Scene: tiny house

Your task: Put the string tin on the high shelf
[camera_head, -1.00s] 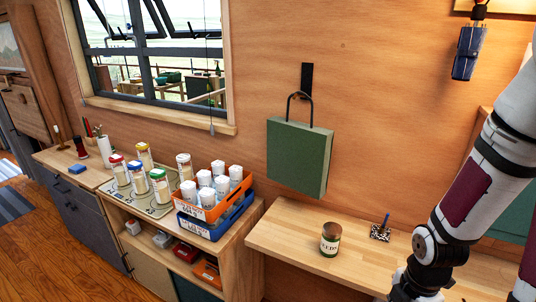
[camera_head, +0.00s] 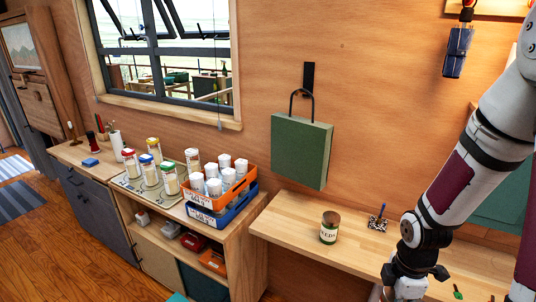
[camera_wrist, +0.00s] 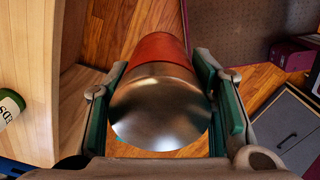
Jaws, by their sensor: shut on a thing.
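A metal tin with an orange-red band (camera_wrist: 160,50) is between the fingers of my gripper (camera_wrist: 160,72) in the wrist view. Its bare round end faces the camera, and no label can be read; I take it as the string tin. The green-padded fingers are shut on its two sides, and wooden floor shows beyond it. In the head view my gripper (camera_head: 402,291) is at the bottom edge, in front of the bench, and the tin is hidden. I cannot make out a high shelf in either view.
A seeds tin (camera_head: 330,227) and a small patterned holder (camera_head: 378,222) stand on the wooden bench (camera_head: 285,215). A green bag-shaped panel (camera_head: 300,152) hangs above. The left cabinet bears jars and stacked crates (camera_head: 233,200). A blue object (camera_head: 457,50) hangs upper right.

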